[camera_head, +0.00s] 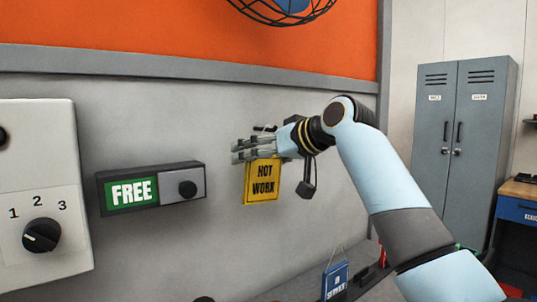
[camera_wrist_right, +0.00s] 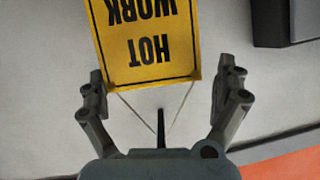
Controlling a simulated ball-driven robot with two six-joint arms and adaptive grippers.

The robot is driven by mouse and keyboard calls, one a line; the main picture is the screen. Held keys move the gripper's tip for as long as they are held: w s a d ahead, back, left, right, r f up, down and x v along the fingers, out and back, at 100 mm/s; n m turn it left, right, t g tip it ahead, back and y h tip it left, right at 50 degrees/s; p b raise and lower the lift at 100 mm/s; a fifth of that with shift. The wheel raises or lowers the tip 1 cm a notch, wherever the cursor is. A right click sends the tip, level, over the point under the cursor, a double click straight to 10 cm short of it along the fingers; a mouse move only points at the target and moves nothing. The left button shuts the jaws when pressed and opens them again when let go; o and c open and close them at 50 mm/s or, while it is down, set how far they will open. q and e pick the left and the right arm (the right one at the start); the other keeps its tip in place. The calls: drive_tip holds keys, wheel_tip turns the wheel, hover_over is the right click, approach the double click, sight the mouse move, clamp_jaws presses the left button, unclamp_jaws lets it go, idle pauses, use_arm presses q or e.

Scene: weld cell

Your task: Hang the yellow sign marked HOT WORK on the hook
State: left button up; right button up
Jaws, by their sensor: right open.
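The yellow HOT WORK sign (camera_head: 262,181) is against the grey wall, just below my right gripper (camera_head: 240,151). In the right wrist view the sign (camera_wrist_right: 148,38) appears upside down, and two cords run from its top corners towards my palm. The hook (camera_wrist_right: 160,127) shows there as a thin dark peg between the cords. My right gripper (camera_wrist_right: 162,78) is open, with one finger on each side of the cords and sign edge, apart from both. My left gripper is not in view.
A FREE indicator box (camera_head: 151,188) with a black knob is on the wall to the left, beside a pale rotary switch panel (camera_head: 40,180). A blue corded sign (camera_head: 336,281) is low near the bench. Grey lockers (camera_head: 463,145) stand at right.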

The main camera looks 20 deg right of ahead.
drive_tip(key=v, duration=1.2)
drive_tip(key=s+d+f+m+g+h, duration=0.1)
drive_tip(key=s+f+g+h, duration=0.1)
drive_tip(key=s+f, duration=0.6)
drive_tip(key=s+f+g+h, duration=0.15)
drive_tip(key=s+f, duration=0.25)
drive_tip(key=f, duration=0.8)
drive_tip(key=s+d+f+g+h, duration=0.2)
drive_tip(key=s+f, duration=0.4)
drive_tip(key=s, duration=0.5)
drive_tip(key=s+d+f+g+h, duration=0.1)
drive_tip(key=s+d+f+g, duration=0.3)
drive_tip(key=s, duration=0.6)
wheel_tip(320, 180, down, 36)
drive_tip(key=s+m+b, duration=0.1)
drive_tip(key=s+b, duration=0.2)
drive_tip(key=b, duration=0.6)
drive_tip(key=s+d+f+g+b, duration=0.1)
drive_tip(key=s+f+b, duration=0.2)
drive_tip(key=s+f, duration=0.6)
drive_tip(key=s+f+b, duration=0.3)
drive_tip(key=s+f, duration=0.6)
drive_tip(key=f, duration=0.6)
drive_tip(key=shift+s+d+g+b, duration=0.35)
drive_tip(key=shift+d+b, duration=0.05)
